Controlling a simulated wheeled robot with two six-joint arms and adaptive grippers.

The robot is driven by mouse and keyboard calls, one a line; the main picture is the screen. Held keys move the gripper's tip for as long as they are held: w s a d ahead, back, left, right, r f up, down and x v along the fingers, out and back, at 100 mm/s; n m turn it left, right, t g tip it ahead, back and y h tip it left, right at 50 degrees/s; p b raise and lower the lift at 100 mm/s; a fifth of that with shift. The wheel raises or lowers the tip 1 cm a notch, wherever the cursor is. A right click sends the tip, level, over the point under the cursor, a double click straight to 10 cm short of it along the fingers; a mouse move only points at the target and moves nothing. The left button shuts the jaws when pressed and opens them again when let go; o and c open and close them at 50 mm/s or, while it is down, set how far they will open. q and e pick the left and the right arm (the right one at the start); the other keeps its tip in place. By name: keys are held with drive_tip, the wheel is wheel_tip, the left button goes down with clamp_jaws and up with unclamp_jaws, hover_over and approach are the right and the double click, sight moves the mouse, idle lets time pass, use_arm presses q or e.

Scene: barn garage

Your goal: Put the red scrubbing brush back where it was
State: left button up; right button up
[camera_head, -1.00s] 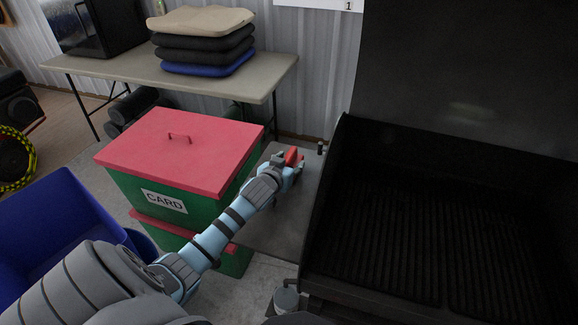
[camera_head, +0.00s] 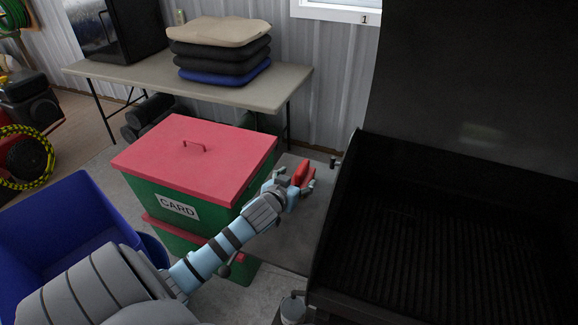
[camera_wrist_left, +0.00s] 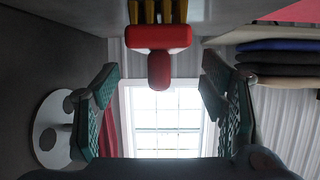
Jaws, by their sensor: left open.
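The red scrubbing brush (camera_head: 303,173) is at the end of my left arm in the head view, in the gap between the red-lidded box and the black grill. In the left wrist view the brush (camera_wrist_left: 158,40) shows its red body and rounded end, with yellowish bristles at the top edge. My left gripper (camera_head: 300,187) is open, its fingers (camera_wrist_left: 160,105) spread wide to either side. The brush lies between or just beyond the fingertips, with no finger visibly pressing it. What supports the brush is hidden. My right gripper is not in view.
A green box with a red lid (camera_head: 220,160) and a CARD label stands left of my arm. A blue bin (camera_head: 70,235) is at the left. The open black grill (camera_head: 440,235) fills the right. A table (camera_head: 130,72) with stacked cushions (camera_head: 218,50) stands behind.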

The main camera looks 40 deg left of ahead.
use_arm(q)
drive_tip(key=p+v, duration=0.1)
drive_tip(key=v, duration=0.6)
drive_tip(key=shift+s+d+r, duration=0.1)
drive_tip(key=shift+s+r, duration=0.05)
